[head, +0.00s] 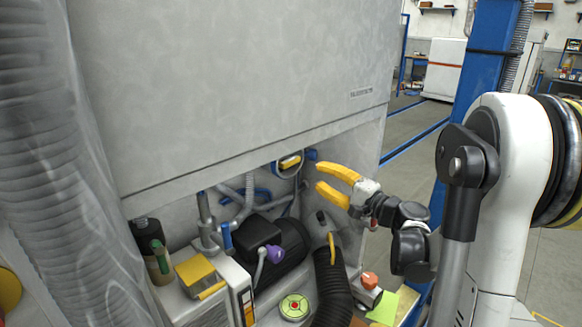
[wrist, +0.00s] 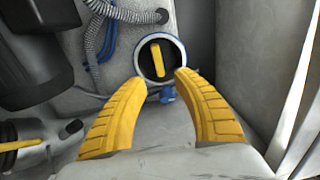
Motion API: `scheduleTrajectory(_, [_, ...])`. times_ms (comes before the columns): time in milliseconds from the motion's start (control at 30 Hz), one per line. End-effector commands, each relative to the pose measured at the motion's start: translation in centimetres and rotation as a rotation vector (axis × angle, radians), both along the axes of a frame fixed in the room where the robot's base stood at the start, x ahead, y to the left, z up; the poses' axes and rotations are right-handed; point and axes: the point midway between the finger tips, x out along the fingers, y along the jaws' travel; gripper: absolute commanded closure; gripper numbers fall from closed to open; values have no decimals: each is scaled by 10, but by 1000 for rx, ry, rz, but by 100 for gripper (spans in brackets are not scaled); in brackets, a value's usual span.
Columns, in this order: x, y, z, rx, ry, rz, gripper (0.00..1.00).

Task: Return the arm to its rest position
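My gripper (head: 318,178) shows in the head view at the right side of the station's open compartment, its yellow fingers pointing left into it. In the wrist view my gripper (wrist: 158,88) has its two yellow fingers spread apart with nothing between them. A round blue-rimmed fitting with a yellow handle (wrist: 157,60) lies just beyond the fingertips, and the fingers look apart from it. The same yellow handle (head: 289,162) shows on the compartment's back wall in the head view. My arm reaches in from the right.
A grey panel (head: 230,80) hangs above. A blue post (head: 490,50) stands behind my arm.

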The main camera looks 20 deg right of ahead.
Motion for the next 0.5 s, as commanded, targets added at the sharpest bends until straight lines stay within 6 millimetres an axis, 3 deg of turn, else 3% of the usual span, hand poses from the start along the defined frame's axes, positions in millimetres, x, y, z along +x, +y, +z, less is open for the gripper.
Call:
scheduleTrajectory(167, [0, 3, 0, -6, 5, 4, 65])
scheduleTrajectory(267, [-1, 26, -1, -57, 45, 31, 65])
scheduleTrajectory(367, [-10, 70, -5, -175, 128, 88, 65])
scheduleTrajectory(500, [-47, 142, -21, -432, 273, 194, 65])
